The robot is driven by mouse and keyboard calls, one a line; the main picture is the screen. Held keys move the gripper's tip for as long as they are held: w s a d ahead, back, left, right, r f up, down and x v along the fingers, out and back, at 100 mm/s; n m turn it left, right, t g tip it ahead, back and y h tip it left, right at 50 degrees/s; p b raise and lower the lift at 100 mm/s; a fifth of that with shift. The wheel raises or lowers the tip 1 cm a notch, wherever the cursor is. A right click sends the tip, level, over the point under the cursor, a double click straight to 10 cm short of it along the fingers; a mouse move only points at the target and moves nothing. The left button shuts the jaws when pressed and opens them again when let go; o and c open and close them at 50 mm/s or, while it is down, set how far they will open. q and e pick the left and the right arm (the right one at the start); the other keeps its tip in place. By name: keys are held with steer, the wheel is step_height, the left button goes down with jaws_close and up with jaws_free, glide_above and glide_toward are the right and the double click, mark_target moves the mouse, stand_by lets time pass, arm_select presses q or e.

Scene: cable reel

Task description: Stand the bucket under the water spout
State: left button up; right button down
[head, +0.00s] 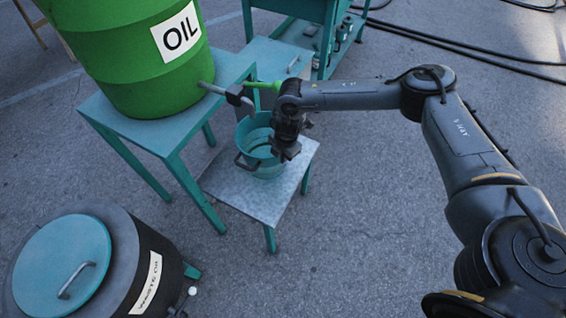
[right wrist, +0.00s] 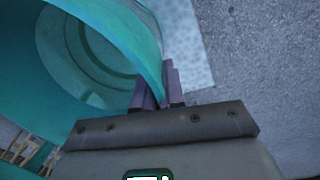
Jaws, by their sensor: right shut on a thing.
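A teal bucket (head: 257,137) with a dark handle is upright at a low metal-topped stand (head: 240,205). I cannot tell whether its base touches the top. My right gripper (head: 288,150) is at the bucket's right side. In the right wrist view the purple fingers (right wrist: 158,92) are shut on the rim of the bucket (right wrist: 105,30), one inside and one outside. The bucket looks empty. No spout marked as water shows. My left gripper is out of view.
The drum stands on a teal table (head: 150,135) left of the stand. A dark waste-oil bin (head: 130,265) with a teal lid is at lower left. A teal cart (head: 300,8) and black hoses (head: 450,45) are behind. The paving at lower middle is clear.

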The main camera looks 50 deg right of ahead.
step_height(320, 180, down, 4)
steer(key=shift+r+b, duration=0.2)
steer(key=shift+b, duration=0.55)
steer(key=shift+f, duration=0.1)
steer(key=c, duration=1.7)
jaws_free()
steer(key=shift+f, duration=0.1)
steer(key=o, duration=0.5)
steer(key=shift+c, duration=0.2)
